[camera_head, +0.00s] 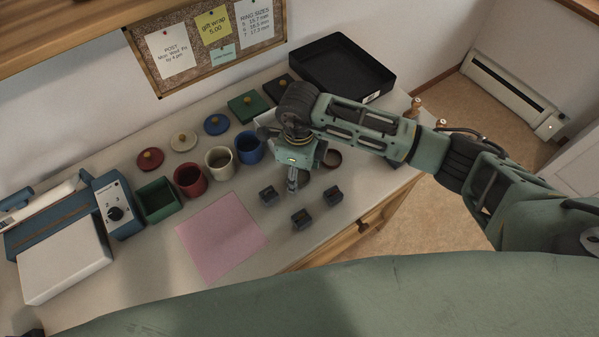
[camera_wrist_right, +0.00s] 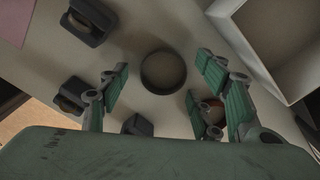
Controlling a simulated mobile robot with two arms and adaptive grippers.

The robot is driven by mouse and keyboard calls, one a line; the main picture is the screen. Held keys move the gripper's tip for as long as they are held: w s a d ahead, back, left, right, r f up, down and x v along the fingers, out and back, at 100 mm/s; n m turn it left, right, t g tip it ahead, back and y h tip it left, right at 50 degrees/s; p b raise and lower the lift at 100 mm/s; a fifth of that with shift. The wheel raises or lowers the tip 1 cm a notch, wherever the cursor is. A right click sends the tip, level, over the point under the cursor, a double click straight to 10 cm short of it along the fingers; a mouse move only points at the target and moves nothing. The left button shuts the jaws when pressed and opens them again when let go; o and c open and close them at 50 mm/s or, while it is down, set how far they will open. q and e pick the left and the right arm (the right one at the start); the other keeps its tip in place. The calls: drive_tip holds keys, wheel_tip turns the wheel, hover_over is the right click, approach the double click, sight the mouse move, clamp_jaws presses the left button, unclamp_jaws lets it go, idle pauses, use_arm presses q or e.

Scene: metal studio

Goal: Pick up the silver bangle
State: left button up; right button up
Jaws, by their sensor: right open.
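A grey ring that looks like the silver bangle (camera_wrist_right: 145,72) lies flat on the table in the right wrist view, between my finger ends. In the head view it is hidden behind my right gripper (camera_head: 292,184). That gripper points down over the table. Its fingers are spread apart in the right wrist view (camera_wrist_right: 164,72), with nothing held. I cannot tell how far above the ring they are. A brown round piece (camera_head: 332,158) lies beside the gripper; it also shows partly behind the finger in the right wrist view (camera_wrist_right: 211,108). My left gripper is not in view.
Small dark boxes (camera_head: 301,218) stand close in front of the gripper. A white open box (camera_wrist_right: 229,8) stands close behind it. Several coloured pots, including a blue one (camera_head: 250,148), and a pink sheet (camera_head: 221,236) lie to the left. A black tray (camera_head: 342,66) is behind.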

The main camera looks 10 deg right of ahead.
drive_tip(key=shift+f, duration=0.25)
drive_tip(key=c, duration=1.2)
drive_tip(key=shift+o, duration=0.2)
drive_tip(key=shift+r, duration=0.15)
